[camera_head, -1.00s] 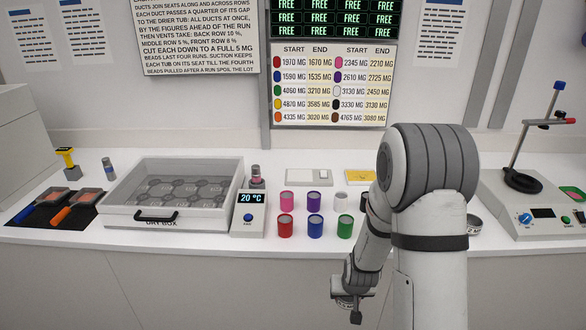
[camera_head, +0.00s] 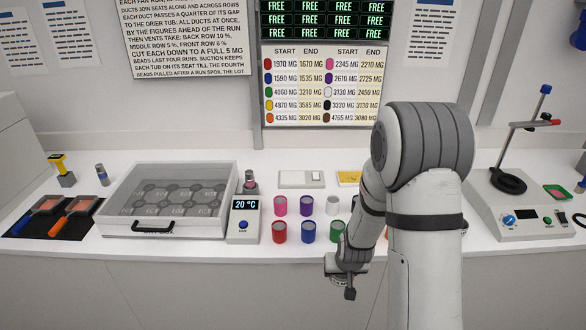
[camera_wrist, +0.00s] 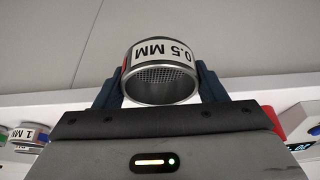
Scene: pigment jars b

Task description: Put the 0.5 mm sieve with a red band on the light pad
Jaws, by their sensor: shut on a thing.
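My gripper (camera_wrist: 158,85) is shut on a round metal sieve (camera_wrist: 161,92) with a mesh. Its white label reads 0.5 MM, upside down in the wrist view, and a sliver of red shows at its left edge. In the head view my gripper (camera_head: 343,279) hangs in front of the counter's front edge, and the sieve is hardly distinguishable there. A flat white panel (camera_head: 292,179), which looks like the light pad, lies at the back of the counter behind the jars. It is clear on top, and my gripper is well in front of it.
Coloured jars, including a red jar (camera_head: 280,232) and a green jar (camera_head: 337,229), stand between my gripper and the panel. A yellow item (camera_head: 348,178) lies right of the panel. A temperature box (camera_head: 243,220) stands left. Another sieve (camera_wrist: 27,134) marked 1 MM shows in the wrist view.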

